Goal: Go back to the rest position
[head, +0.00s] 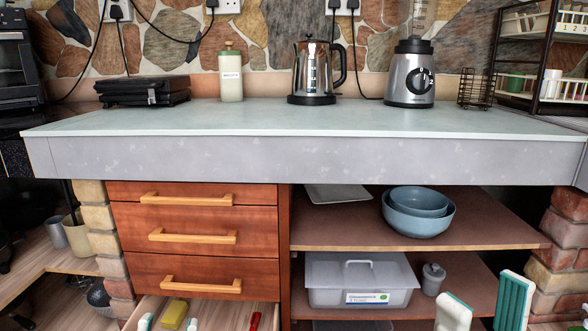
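My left gripper (168,323) shows only as two white-and-teal fingertips at the bottom edge, in front of the open bottom drawer (237,313). They stand apart, and a yellow sponge (174,311) shows between and beyond them; I see no clear contact. My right gripper (484,305) is at the bottom right, its two teal-padded fingers apart with nothing between them, in front of the lower shelf. The rest of both arms is out of view.
A red item (255,321) lies in the drawer. The shelves hold blue bowls (419,211), a lidded plastic box (360,280) and a grey jar (433,278). On the counter (270,121) stand a kettle (312,72), a blender (410,76) and a canister (231,76); its front is clear.

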